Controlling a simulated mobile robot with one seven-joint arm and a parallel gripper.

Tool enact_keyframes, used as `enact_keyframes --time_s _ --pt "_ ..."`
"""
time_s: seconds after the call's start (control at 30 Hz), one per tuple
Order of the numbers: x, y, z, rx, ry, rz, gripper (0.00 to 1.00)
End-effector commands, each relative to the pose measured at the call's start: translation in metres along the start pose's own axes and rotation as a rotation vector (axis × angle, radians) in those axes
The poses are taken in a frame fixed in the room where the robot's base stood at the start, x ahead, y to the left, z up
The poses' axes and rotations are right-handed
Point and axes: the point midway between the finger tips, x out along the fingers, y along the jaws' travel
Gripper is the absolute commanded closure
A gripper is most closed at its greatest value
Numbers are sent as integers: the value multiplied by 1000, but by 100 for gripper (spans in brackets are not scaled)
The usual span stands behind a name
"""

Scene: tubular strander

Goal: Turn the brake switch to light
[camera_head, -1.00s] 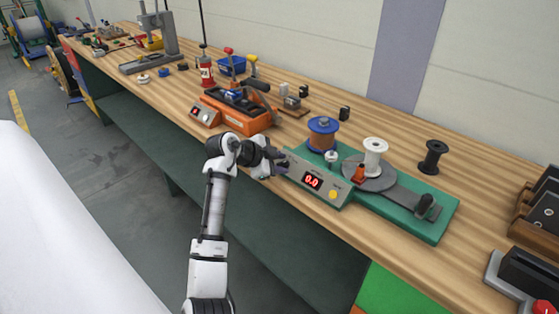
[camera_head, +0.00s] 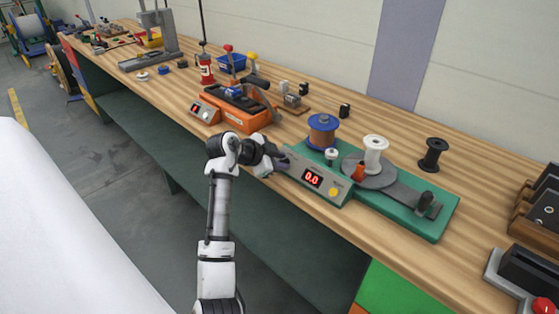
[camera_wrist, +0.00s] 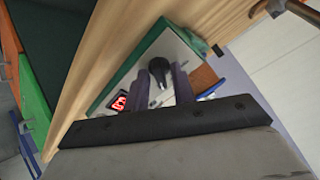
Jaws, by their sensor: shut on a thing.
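The brake switch is a black knob (camera_wrist: 157,72) on the grey sloped front panel (camera_head: 318,180) of a green winding machine (camera_head: 400,213). In the wrist view my gripper (camera_wrist: 165,72) has its two dark fingers on either side of the knob, shut on it. In the head view my gripper (camera_head: 281,162) is at the left end of the panel and hides the knob. The knob's markings are too small to read, so I cannot tell its position. A red display (camera_head: 312,179) reads 0.0. A yellow button (camera_head: 334,192) is right of it.
An orange device (camera_head: 235,112) is to the left. The floor before the bench is clear.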

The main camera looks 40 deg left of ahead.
Motion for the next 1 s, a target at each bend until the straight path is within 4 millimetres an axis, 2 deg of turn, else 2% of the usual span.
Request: enact_keyframes --time_s 0.6,1.0 --pt "0 1 -2 -475 0 -78 98" --pt "0 1 0 -599 -1 -102 98"
